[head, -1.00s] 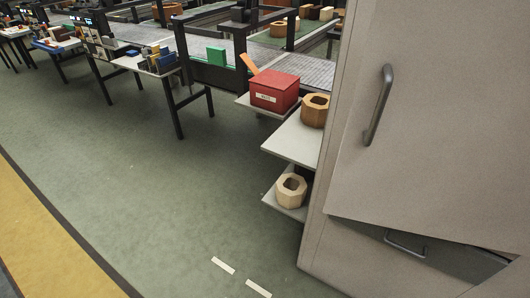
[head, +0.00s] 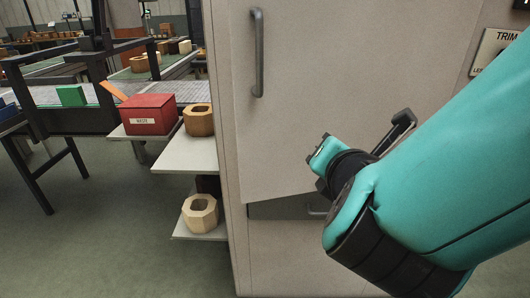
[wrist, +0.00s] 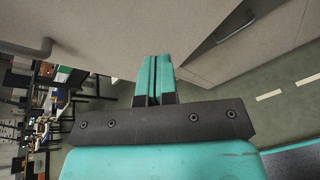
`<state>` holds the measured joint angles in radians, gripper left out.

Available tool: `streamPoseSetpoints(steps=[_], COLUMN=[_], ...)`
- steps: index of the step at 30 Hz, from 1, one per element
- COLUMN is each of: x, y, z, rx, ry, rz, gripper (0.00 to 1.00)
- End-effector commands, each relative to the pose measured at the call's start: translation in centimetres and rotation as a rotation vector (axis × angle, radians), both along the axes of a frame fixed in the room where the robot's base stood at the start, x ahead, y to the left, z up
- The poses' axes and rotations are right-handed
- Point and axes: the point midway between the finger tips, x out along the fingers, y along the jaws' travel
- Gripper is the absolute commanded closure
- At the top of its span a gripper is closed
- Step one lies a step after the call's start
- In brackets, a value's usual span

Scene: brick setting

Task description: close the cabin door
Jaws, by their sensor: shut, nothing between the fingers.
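The cabin door (head: 290,110) is a beige panel with a vertical dark handle (head: 257,52) near its left edge. Its lower edge stands out over a shaded recess, so it looks slightly ajar; how far is hard to tell. My gripper (head: 322,150) is in front of the door's lower right part, right of and below the handle, and its fingers are shut and empty. In the wrist view, the closed teal fingers (wrist: 153,78) point toward the beige door (wrist: 130,25). Contact with the door cannot be told.
A darker panel with a small handle (head: 317,212) sits below the door. Left of the cabinet, shelves hold a red box (head: 150,114), a brown octagonal block (head: 198,120) and a pale one (head: 200,213). Green floor (head: 110,240) lies open at lower left.

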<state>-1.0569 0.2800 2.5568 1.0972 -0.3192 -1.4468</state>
Motion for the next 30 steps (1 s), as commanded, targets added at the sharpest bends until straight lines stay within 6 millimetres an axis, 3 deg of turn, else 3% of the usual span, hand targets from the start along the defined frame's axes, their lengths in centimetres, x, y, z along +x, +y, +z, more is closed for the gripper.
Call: streamPoseSetpoints(steps=[1,3,6,11,30], x=[-0.3,-0.8,-1.7,-1.5,10.0], y=[2.1,4.5,6.9,8.2,10.7], z=[-1.0,-0.2,0.7,1.7,1.9], rx=[-0.139,-0.311,-0.47,-0.557,-0.55], ry=[-0.084,-0.198,-0.312,-0.373,-0.372], rz=[0.107,0.221,0.32,0.364,0.359], gripper=[1.0,1.0,1.0,1.0,1.0])
